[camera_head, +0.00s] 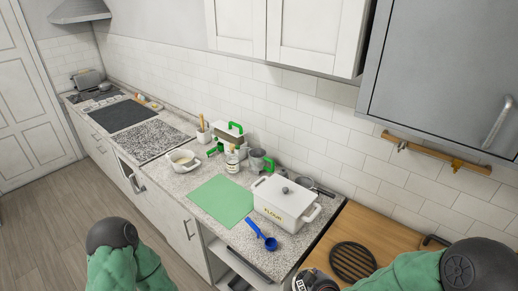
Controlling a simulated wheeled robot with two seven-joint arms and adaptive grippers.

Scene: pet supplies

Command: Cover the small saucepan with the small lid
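A small cream-coloured pan (182,162), which looks like the small saucepan, stands uncovered on the counter left of the green mat. I cannot single out the small lid for sure; a greyish round thing (305,182) behind the flour box is partly hidden and too small to identify. My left arm shows at the lower left, but its gripper is out of the frame. A dark and white part at the bottom edge, apparently my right gripper (318,284), is cut off, so its fingers cannot be read. Both arms are well apart from the pan.
A white lidded flour box (284,206) stands at the counter's right end, with a blue scoop (262,235) before it. A green mat (222,202) lies bare. A jar (232,160) and green-handled items stand behind. A black trivet (353,262) lies on the wooden surface.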

